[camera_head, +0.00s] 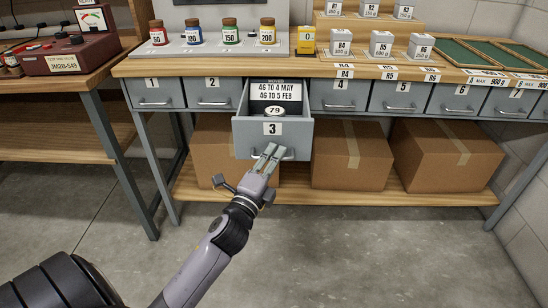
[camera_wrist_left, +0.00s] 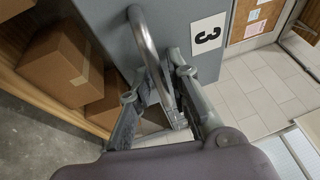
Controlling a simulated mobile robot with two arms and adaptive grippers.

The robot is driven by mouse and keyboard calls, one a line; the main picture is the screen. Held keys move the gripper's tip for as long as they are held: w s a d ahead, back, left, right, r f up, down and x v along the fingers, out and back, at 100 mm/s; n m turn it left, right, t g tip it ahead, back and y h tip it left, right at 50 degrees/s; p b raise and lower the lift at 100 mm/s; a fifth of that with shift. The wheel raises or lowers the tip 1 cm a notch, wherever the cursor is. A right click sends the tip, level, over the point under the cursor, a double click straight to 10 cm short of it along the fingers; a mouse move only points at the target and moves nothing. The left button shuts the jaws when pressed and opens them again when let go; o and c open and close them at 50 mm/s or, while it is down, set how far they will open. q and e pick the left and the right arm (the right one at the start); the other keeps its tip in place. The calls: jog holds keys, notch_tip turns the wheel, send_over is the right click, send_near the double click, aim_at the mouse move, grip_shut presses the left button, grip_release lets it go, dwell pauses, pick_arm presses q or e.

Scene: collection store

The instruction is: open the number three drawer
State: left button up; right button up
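The number three drawer (camera_head: 299,138) is a grey drawer under the workbench, pulled well out from the row. Inside it I see a card with dates and a round piece marked 79 (camera_head: 274,110). My left gripper (camera_head: 270,158) is at the drawer's front, at its metal handle (camera_head: 287,154). In the left wrist view the handle (camera_wrist_left: 146,42) runs between the fingers of my left gripper (camera_wrist_left: 172,95); whether they press on it is hard to tell. The 3 label (camera_wrist_left: 207,35) is beside it. My right gripper is not in view.
Closed drawers 2 (camera_head: 213,94) and 4 (camera_head: 339,96) flank the open one. Cardboard boxes (camera_head: 350,165) stand on the lower shelf. Coloured jars (camera_head: 231,36) and small weight boxes (camera_head: 381,45) stand on the bench top (camera_head: 190,67). The floor in front is clear.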

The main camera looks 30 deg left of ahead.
pick_arm(q)
jog(key=shift+s, duration=0.1)
jog(key=v, duration=1.1)
jog(key=shift+s, duration=0.4)
